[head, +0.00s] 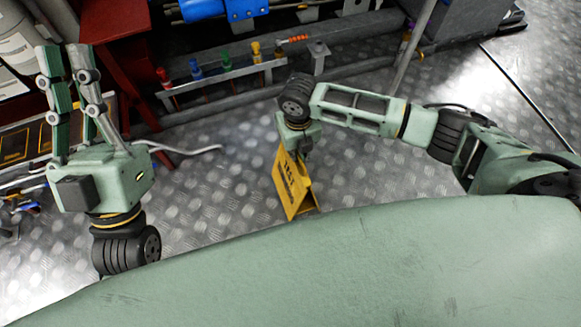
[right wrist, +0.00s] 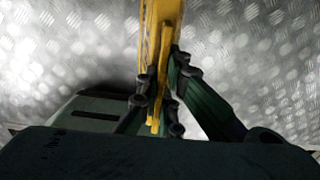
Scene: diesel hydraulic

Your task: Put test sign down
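The test sign (head: 292,186) is a yellow folding sign with dark lettering, in the middle of the head view. My right gripper (head: 300,150) is at its top edge. In the right wrist view, the fingers of my right gripper (right wrist: 157,108) are closed around the yellow sign (right wrist: 160,40) from both sides. The sign is upright over the metal floor; I cannot tell whether its lower edge touches the floor. My left gripper (head: 65,68) is raised at the left, its fingers apart with nothing between them.
The patterned metal floor (head: 225,205) is clear around the sign. Behind it runs a rail with several coloured valves (head: 227,62) and pipes. A red frame (head: 112,50) stands at the left. A white hose (head: 185,151) lies on the floor near my left gripper.

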